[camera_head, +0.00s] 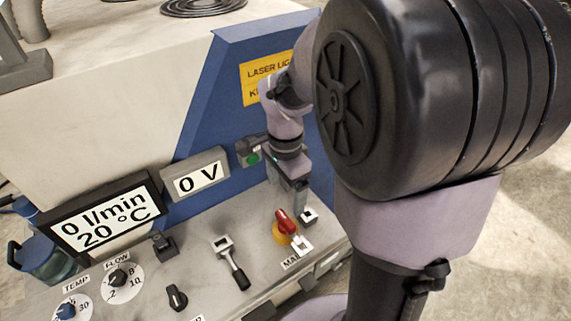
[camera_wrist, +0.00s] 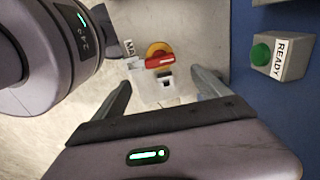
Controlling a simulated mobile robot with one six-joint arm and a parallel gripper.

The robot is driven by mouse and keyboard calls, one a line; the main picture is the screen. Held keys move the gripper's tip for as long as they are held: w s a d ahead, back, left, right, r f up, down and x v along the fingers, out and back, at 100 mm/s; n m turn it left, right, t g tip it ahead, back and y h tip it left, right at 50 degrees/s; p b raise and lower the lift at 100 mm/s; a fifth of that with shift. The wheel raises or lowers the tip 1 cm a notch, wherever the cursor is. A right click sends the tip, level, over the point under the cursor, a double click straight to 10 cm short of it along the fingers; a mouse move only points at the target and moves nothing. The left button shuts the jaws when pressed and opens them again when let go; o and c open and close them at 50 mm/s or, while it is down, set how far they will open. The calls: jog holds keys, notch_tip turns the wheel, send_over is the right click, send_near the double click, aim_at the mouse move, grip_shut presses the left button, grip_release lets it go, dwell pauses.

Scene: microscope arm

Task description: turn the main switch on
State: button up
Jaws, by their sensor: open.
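The main switch (camera_head: 286,224) is a red handle on a round yellow plate, on the sloped panel beside a label starting "MA". In the wrist view, the main switch (camera_wrist: 159,60) lies beyond the fingertips, between their lines, with its red handle roughly crosswise. My gripper (camera_head: 297,202) is above and close to the switch in the head view. In the wrist view, my gripper (camera_wrist: 164,84) has its two fingers wide apart with nothing between them. The fingers look apart from the handle. The head view partly hides the fingers.
A box with a green button (camera_wrist: 261,54) marked READY stands right of the switch in the wrist view. Displays (camera_head: 108,220) read 0 l/min, 20 °C, and a second display (camera_head: 197,181) reads 0 V. Knobs (camera_head: 176,297) and a black-handled lever (camera_head: 233,264) are left of the switch.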

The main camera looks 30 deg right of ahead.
notch_tip(320, 180, up, 6)
jog(key=p, duration=0.1)
dwell(0.4)
jog(key=s+a+n+t+y+b, duration=0.2)
jog(key=s+a+n+t+b, duration=0.3)
jog(key=s+a+n, duration=0.6)
jog(key=a+n+b, duration=0.2)
jog(key=a, duration=0.1)
jog(key=shift+a+f+t, duration=0.25)
jog(key=shift+a+t, duration=0.1)
jog(key=shift+t, duration=0.05)
jog(key=shift+s, duration=0.1)
jog(key=shift+c, duration=0.4)
dwell(0.3)
